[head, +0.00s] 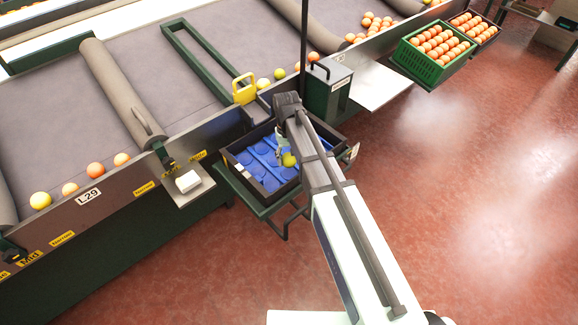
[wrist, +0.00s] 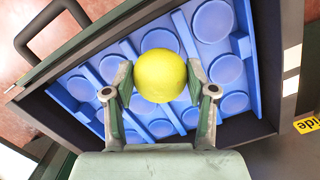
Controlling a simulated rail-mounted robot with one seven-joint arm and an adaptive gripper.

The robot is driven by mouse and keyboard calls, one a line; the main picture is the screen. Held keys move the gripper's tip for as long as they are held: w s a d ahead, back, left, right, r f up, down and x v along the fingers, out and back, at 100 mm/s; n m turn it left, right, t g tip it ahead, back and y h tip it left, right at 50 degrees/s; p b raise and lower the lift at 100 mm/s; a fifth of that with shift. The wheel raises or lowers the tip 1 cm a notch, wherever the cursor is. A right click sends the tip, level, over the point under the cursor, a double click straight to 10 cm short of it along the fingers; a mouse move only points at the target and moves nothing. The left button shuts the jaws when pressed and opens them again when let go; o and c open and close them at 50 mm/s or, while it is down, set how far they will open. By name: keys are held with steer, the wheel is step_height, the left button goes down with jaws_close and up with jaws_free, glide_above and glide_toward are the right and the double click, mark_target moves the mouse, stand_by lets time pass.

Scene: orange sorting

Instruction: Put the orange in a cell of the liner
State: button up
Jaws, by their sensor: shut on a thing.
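The orange (wrist: 160,77), a yellow-green fruit, is held between the two fingers of my gripper (wrist: 160,88) in the wrist view. In the head view the fruit (head: 289,160) shows beside my arm, over the crate. The blue liner (wrist: 213,22) has round cells and lies inside a dark crate (wrist: 257,128). The cells that I can see are empty; some are hidden behind the fruit and the fingers. The liner also shows in the head view (head: 262,148). My gripper is above the liner; how high the fruit is over it, I cannot tell.
The crate sits on a green stand (head: 262,211) beside the conveyor (head: 150,60). A dark green box (head: 327,92) with a handle stands just beyond it. A white block (head: 188,181) is on a small shelf at left. A green crate (head: 422,66) of oranges stands far right.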

mark_target(289, 174)
steer(key=shift+f+p, duration=0.3)
steer(key=shift+f, duration=2.45)
steer(key=o, duration=1.2)
steer(key=shift+f, duration=0.15)
steer(key=r, duration=0.4)
steer(key=w+r+b, duration=0.1)
steer(key=r, duration=0.3)
steer(key=r+b, duration=0.1)
steer(key=r, duration=0.3)
steer(key=shift+w+a+r, duration=0.15)
steer(key=shift+w+a, duration=0.05)
